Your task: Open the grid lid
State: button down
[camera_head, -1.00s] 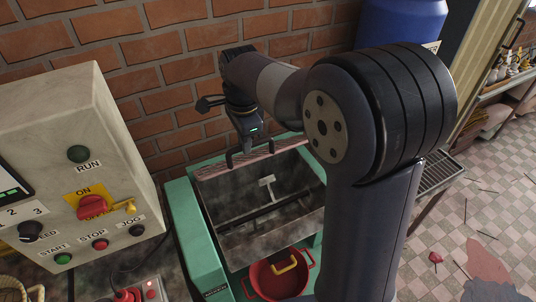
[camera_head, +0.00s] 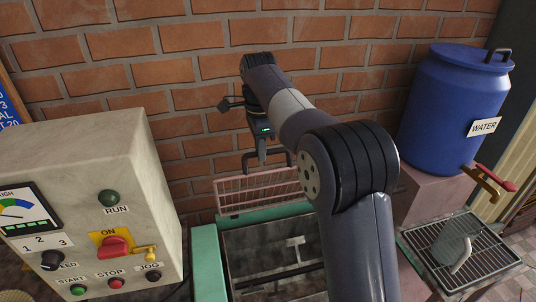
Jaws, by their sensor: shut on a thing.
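The grid lid (camera_head: 255,196) is a pinkish wire mesh panel. It stands raised at the back edge of the green machine (camera_head: 209,262), and its mesh faces me. The dark hopper (camera_head: 262,251) below is uncovered, with a bar and paddle inside. My gripper (camera_head: 267,168) is at the lid's top edge, shut on the lid; the exact contact is small and dark. My arm hides the lid's right end and the right part of the hopper.
A control box (camera_head: 85,185) with buttons and a red switch stands at left. A brick wall (camera_head: 180,80) is close behind.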

jog(key=shift+w+a+f, duration=0.15)
jog(key=shift+w+f, duration=0.1)
jog(key=shift+w, duration=0.35)
jog(key=c, duration=1.8)
grip_release()
jog(key=shift+c, duration=0.2)
jog(key=shift+o, duration=1.4)
jog(key=shift+w+a+f+g, duration=0.1)
jog(key=shift+w+f+g, duration=0.05)
jog(key=shift+w+g, duration=0.2)
jog(key=shift+o, duration=0.8)
jog(key=shift+s+r, duration=0.15)
jog(key=shift+r, duration=0.1)
jog(key=shift+s, duration=0.1)
